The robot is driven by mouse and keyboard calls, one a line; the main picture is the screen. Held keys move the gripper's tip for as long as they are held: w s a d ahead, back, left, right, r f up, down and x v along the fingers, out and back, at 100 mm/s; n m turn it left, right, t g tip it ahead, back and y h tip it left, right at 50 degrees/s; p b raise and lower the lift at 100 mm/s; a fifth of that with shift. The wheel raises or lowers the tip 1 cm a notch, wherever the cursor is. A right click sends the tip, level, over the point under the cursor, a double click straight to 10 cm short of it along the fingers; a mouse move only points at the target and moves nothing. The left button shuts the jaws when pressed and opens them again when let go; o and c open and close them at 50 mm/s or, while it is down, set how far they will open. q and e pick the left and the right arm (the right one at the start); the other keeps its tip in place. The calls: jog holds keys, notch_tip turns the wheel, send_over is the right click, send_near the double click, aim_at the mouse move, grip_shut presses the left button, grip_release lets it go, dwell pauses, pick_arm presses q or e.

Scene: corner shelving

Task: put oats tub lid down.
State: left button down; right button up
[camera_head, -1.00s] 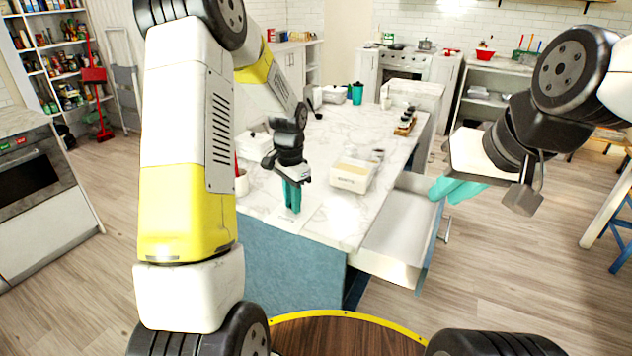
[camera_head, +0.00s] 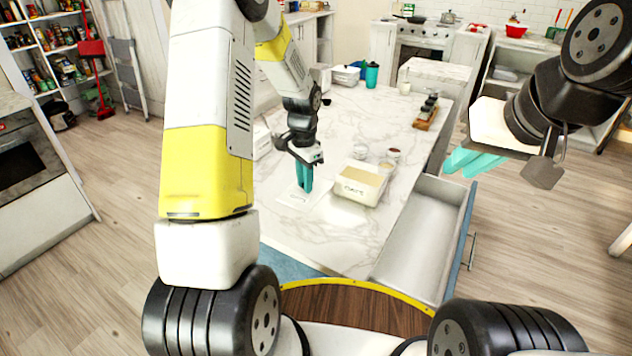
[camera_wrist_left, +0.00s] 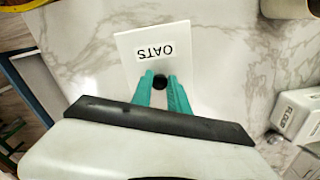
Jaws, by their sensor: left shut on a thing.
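The oats tub lid (camera_wrist_left: 158,55) is a flat white square with an OATS label and a dark round knob. It also shows in the head view (camera_head: 298,196), low over the marble counter, partly hidden by the fingers. My left gripper (camera_head: 305,188) points down with its teal fingers shut on the knob, as the left wrist view (camera_wrist_left: 160,83) shows. I cannot tell whether the lid touches the counter. The open oats tub (camera_head: 358,186) stands just right of the lid, with pale contents. My right gripper (camera_head: 475,162) hangs empty at the right; its finger gap is unclear.
An open, empty drawer (camera_head: 420,215) juts from the counter's right side. A white flour tub (camera_wrist_left: 300,118) stands nearby in the wrist view. Small jars on a wooden tray (camera_head: 427,116) and a teal cup (camera_head: 372,75) stand farther back. The front counter (camera_head: 340,235) is clear.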

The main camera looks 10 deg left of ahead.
pick_arm(q)
jog(key=shift+f, duration=3.25)
jog(key=shift+f, duration=0.1)
jog(key=c, duration=1.3)
grip_release()
notch_tip(320, 180, up, 12)
notch_tip(320, 180, up, 10)
jog(key=f+n+t, duration=0.1)
jog(key=n+t, duration=0.1)
send_over(305, 198)
jog(key=s, duration=0.1)
jog(key=s+r+n+t, duration=0.1)
jog(key=s+r+n, duration=0.1)
jog(key=s+r, duration=0.2)
jog(key=s+d+r+n+t+h, duration=0.1)
jog(key=s+r, duration=0.3)
jog(key=s, duration=0.5)
jog(key=s+r+n+t+h, duration=0.1)
jog(key=s+r+n+t, duration=0.1)
jog(key=s+r, duration=0.2)
jog(key=shift+s+d+n, duration=0.15)
jog(key=shift+s+n, duration=0.05)
jog(key=shift+s, duration=0.6)
jog(key=shift+s+d+n, duration=0.1)
jog(key=shift+s+n, duration=0.1)
jog(key=shift+s, duration=0.55)
